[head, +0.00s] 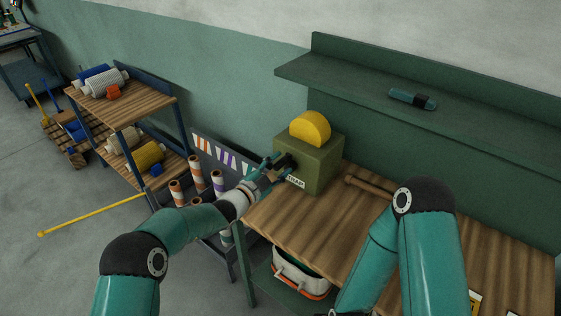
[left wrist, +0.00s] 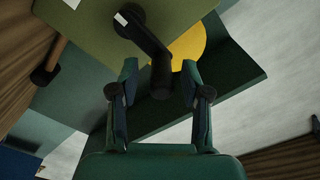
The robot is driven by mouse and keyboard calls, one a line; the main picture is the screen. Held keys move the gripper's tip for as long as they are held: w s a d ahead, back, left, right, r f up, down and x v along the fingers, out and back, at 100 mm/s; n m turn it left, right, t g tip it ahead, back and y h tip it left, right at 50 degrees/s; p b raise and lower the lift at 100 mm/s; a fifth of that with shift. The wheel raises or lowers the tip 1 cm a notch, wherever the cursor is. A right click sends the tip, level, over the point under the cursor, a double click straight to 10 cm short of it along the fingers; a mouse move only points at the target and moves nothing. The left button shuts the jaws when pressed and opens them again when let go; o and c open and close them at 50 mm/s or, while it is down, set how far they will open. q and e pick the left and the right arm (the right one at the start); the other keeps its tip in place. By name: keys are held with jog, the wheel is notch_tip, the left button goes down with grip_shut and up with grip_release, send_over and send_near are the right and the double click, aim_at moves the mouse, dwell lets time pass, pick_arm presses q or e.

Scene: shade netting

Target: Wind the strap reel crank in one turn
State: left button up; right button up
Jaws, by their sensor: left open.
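The strap reel is an olive-green box (head: 323,168) with a yellow half-disc (head: 310,128) on top and a small label low on its front. It stands at the left end of the wooden bench. My left gripper (head: 274,168) is in front of the box. In the left wrist view, the black crank (left wrist: 148,38) runs from a pale-marked hub on the box to a dark handle (left wrist: 161,78). The handle lies between the open fingers of my left gripper (left wrist: 160,68), with a gap visible on each side. My right arm shows, but its gripper is out of view.
A brown wooden rod (head: 369,187) lies on the bench (head: 300,230) beside the box. A green shelf (head: 365,80) behind holds a teal item (head: 412,99). A rack with striped rolls (head: 178,193) stands left of the bench. A white bin (head: 300,278) sits underneath.

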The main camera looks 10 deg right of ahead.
pick_arm(q)
jog(key=shift+w+d, duration=0.4)
jog(key=shift+d, duration=0.2)
